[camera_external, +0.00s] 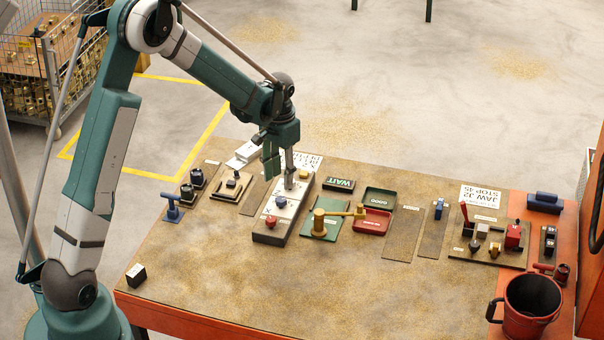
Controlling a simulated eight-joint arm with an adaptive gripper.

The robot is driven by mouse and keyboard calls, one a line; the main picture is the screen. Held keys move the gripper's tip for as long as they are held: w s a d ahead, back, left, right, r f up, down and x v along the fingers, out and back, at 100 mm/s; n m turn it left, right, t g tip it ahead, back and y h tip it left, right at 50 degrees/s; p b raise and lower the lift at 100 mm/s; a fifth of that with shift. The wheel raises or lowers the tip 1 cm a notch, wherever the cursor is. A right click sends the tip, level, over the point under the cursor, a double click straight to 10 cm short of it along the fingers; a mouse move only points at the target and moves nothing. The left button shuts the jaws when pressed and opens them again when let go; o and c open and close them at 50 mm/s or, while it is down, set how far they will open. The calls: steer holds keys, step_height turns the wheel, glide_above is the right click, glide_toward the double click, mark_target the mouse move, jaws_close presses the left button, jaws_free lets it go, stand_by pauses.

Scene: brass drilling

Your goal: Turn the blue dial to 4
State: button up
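A long grey panel (263,237) lies on the near-left half of the table. The number that the blue dial points to is too small to read. My gripper (280,181) hangs fingers down over the far part of this panel, just beyond the blue dial in the picture. Its two fingers look apart, with nothing seen between them. Whether a fingertip touches the panel cannot be told.
Right of the panel stand a brass crank (319,224) on a green plate, a green tray (380,197) and a red tray (372,221). Black knobs (187,192) and a blue T-handle (172,207) stand left. A red bucket (529,305) stands front right. The front table middle is clear.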

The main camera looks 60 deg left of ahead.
mark_target(281, 199)
steer(key=shift+f, duration=0.15)
steer(key=shift+f+p, duration=0.4)
steer(key=shift+f, duration=3.35)
steer(key=c, duration=0.9)
